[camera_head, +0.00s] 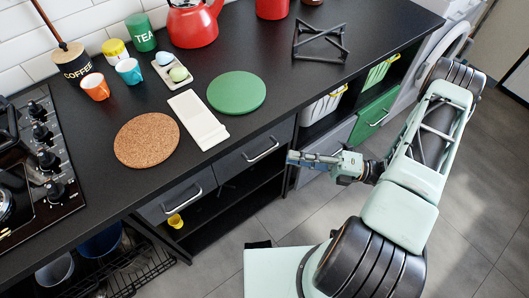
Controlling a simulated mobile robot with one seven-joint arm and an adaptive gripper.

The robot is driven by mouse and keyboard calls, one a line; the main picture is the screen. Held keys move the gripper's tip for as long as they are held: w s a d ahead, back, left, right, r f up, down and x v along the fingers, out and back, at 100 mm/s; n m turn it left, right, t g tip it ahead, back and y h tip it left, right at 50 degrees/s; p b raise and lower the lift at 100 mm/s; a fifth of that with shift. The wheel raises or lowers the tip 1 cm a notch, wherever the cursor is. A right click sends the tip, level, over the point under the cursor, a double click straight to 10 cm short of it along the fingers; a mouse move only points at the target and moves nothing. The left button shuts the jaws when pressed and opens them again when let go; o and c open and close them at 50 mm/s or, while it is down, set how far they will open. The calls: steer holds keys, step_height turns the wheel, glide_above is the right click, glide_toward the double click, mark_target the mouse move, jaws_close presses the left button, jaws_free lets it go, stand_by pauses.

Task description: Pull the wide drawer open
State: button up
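Below the counter, a dark grey drawer (240,160) shows a bar handle (261,153). Another dark drawer (163,210) to its left has its own bar handle (184,200). Both look shut. A lighter grey front (327,146) and a green drawer (368,121) with a bar handle are further right. I cannot tell for sure which is the wide drawer. My gripper (293,158) points left, just right of the middle dark drawer's handle and apart from it. It partly covers the lighter grey front. Its fingers are too small to show whether they are open.
The black counter (280,115) holds a red kettle (193,23), a cork mat (147,139), a green round mat (237,92) and a black stand (319,42). An open shelf (235,205) holds a yellow cup (175,221). The tiled floor (300,215) in front is clear.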

mark_target(265, 152)
steer(key=x, duration=0.9)
steer(key=shift+s, duration=0.1)
steer(key=shift+c, duration=0.3)
jaws_close()
